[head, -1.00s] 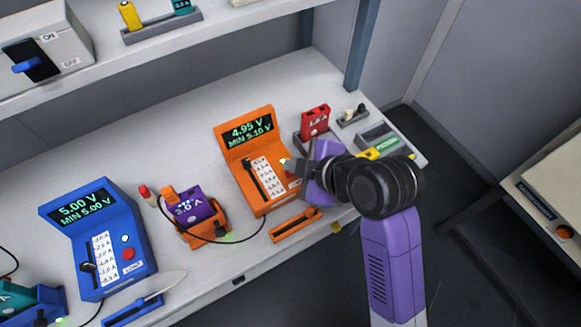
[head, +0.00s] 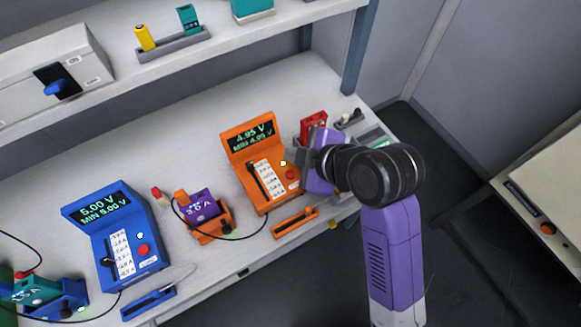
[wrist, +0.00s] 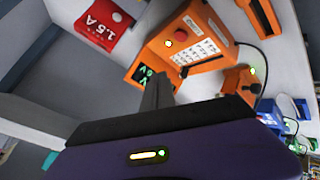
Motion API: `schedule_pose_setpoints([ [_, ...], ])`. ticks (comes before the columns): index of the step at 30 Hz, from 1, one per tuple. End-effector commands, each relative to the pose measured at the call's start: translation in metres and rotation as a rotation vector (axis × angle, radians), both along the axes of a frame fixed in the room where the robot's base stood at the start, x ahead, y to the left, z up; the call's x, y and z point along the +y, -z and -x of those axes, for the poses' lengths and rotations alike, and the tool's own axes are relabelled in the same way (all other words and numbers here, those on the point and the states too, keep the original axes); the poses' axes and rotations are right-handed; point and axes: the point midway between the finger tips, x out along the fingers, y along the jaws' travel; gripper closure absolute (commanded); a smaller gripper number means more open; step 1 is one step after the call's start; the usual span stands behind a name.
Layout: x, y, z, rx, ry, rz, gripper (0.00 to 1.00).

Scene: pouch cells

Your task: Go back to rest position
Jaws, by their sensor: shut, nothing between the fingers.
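My purple arm reaches over the right part of the bench in the head view. My gripper (wrist: 158,92) is shut and empty in the wrist view, its fingers together in front of the orange tester.
The red 1.5 A pouch cell (wrist: 100,24) stands close beside the orange tester. A purple 3.0 A cell (head: 201,205) sits in an orange cradle. The blue tester (head: 119,262) is at left. A shelf (head: 110,97) overhangs the back.

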Motion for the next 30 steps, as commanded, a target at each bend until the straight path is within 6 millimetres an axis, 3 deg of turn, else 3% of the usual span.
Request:
schedule_pose_setpoints([
  [16, 0.0, -0.001, -0.002, 0.007, 0.025, -0.021, 1.0],
  [19, 0.002, -0.015, -0.017, -0.022, 0.107, -0.098, 1.0],
  [24, -0.008, -0.056, -0.045, -0.129, 0.303, -0.305, 1.0],
  [30, -0.046, -0.068, -0.035, -0.202, 0.541, -0.565, 1.0],
])
